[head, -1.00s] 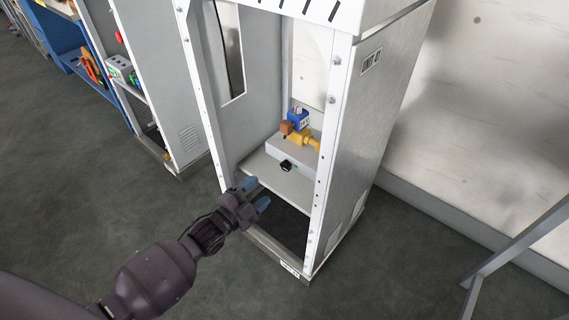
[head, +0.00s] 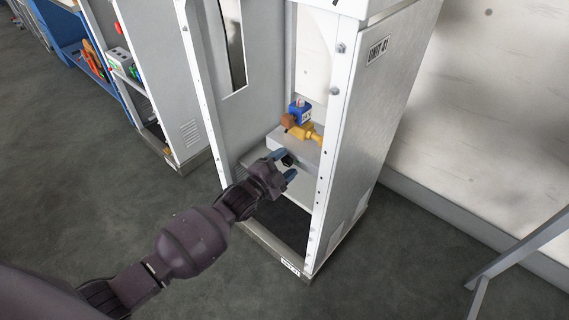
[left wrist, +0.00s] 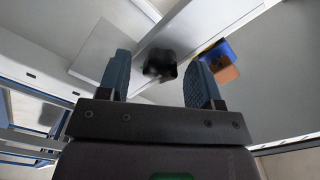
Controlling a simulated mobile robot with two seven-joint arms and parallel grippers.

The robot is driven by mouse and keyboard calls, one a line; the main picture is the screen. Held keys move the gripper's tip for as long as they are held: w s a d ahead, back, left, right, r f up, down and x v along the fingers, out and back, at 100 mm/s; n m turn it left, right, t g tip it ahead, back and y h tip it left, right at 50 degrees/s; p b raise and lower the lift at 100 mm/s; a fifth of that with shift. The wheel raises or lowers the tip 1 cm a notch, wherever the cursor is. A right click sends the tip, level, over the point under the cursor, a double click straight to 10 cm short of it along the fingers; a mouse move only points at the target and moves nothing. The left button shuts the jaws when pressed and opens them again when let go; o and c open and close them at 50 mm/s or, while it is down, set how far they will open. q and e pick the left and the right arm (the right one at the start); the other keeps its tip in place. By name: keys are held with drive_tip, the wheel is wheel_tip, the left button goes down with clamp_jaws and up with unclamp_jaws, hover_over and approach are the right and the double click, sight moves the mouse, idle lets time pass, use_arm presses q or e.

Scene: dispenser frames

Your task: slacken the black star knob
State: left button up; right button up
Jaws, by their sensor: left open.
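The black star knob (head: 287,160) sits on the front face of a grey box (head: 283,144) on a shelf in the open white cabinet. In the left wrist view the knob (left wrist: 159,65) lies beyond and between my two fingers, nearer the middle than either finger, with a gap on each side. My left gripper (head: 284,165) is open, with blue-grey fingers just in front of the knob, and partly hides it in the head view. In the left wrist view the open jaws (left wrist: 158,80) hold nothing. My right gripper does not show.
A blue, yellow and orange valve fitting (head: 300,120) stands on top of the grey box. The cabinet's right front post (head: 326,150) is close to the gripper's right. A second cabinet (head: 175,110) and blue shelving stand at left.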

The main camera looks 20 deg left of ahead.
use_arm(q)
drive_tip(key=c, duration=0.9)
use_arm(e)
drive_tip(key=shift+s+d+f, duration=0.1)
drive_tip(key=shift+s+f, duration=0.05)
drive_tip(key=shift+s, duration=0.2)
use_arm(q)
drive_tip(key=shift+r, duration=0.1)
drive_tip(key=n+p, duration=0.1)
drive_tip(key=n, duration=0.2)
drive_tip(key=shift+r, duration=0.1)
drive_tip(key=n, duration=0.2)
drive_tip(key=shift+n+p, duration=0.3)
drive_tip(key=n, duration=0.4)
drive_tip(key=shift+a+n, duration=0.15)
drive_tip(key=shift+n, duration=0.15)
drive_tip(key=n, duration=0.4)
drive_tip(key=shift+n, duration=0.5)
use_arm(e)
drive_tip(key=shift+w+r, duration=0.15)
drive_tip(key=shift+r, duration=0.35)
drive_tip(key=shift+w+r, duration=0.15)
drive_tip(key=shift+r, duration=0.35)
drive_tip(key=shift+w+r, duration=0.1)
